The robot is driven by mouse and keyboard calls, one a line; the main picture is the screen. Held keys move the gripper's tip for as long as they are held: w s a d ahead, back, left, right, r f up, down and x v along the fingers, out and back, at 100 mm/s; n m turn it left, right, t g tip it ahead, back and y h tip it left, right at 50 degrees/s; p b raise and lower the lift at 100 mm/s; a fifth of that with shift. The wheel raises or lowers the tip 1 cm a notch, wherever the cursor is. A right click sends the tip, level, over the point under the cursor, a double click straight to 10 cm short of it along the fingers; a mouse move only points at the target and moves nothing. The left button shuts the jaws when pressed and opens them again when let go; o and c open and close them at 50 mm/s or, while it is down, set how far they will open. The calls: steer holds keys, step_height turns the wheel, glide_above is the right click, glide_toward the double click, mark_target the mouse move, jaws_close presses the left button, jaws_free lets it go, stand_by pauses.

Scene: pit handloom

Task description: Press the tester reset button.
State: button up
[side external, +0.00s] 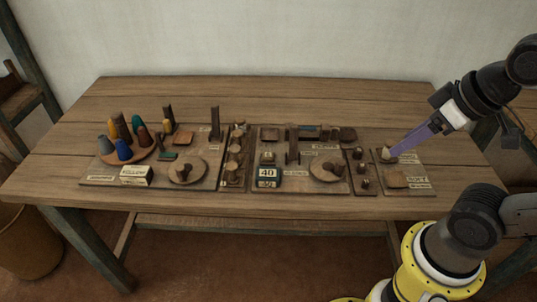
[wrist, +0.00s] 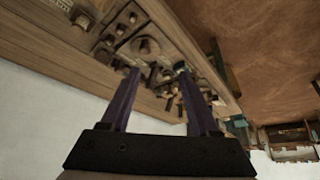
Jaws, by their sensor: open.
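A small dark box with a "40" display (side external: 267,178) stands at the front of the middle board and may be the tester. I cannot make out which part is its reset button. My gripper (side external: 394,153) slants down from the right, its purple fingers ending over the right-hand board, close to a small pale piece (side external: 386,157). I cannot tell if they touch. In the wrist view my gripper (wrist: 157,70) shows two fingers apart with nothing clearly held between them.
Colored cones (side external: 124,149) stand on a round tray at the left. A "yellow" label block (side external: 136,175) sits before it. Upright posts (side external: 292,145) and round discs (side external: 327,169) crowd the boards. The wooden tabletop (side external: 260,100) is clear behind them.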

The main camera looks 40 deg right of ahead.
steer(key=shift+c, duration=0.2)
jaws_close()
stand_by(1.5)
